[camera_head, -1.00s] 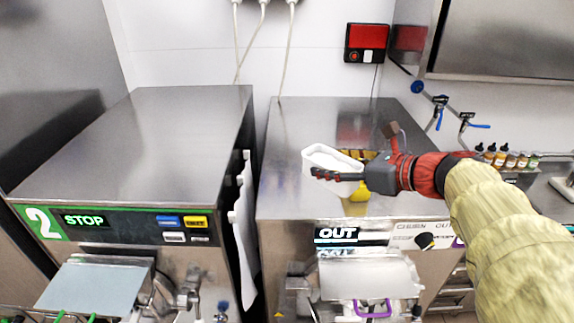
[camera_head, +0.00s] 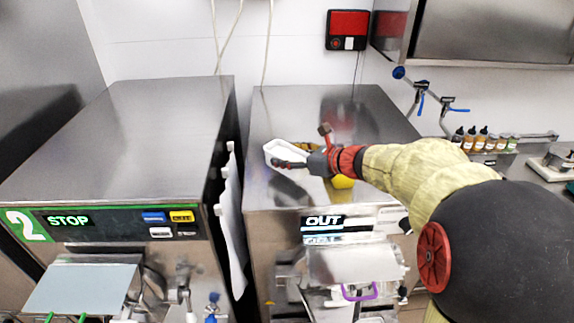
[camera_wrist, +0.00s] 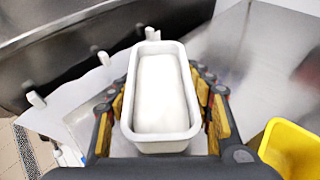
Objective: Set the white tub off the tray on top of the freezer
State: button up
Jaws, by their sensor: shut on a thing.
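The white tub (camera_head: 284,152) is a small oblong container with pale contents, held over the top of the right freezer (camera_head: 262,185). My gripper (camera_head: 294,164) is shut on it, with its fingers along the tub's two long sides in the wrist view (camera_wrist: 160,100). The tub looks upright and near the freezer's left edge. Whether its base touches the steel top cannot be told. A yellow tray (camera_head: 343,181) is on the freezer top to the right, partly hidden behind my gripper; its corner also shows in the wrist view (camera_wrist: 292,148).
Freezer number 2 (camera_head: 120,135) stands to the left across a narrow gap, where a white hanging sheet (camera_head: 231,225) with pegs shows. Several small bottles (camera_head: 480,140) stand at the right. The rear of the right freezer top is clear.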

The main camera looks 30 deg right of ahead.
jog(key=shift+w+f, duration=0.1)
jog(key=shift+f, duration=1.5)
jog(key=shift+f, duration=0.1)
jog(key=shift+f+b, duration=0.15)
jog(key=shift+b, duration=0.15)
jog(key=o, duration=1.3)
jog(key=shift+o, duration=0.5)
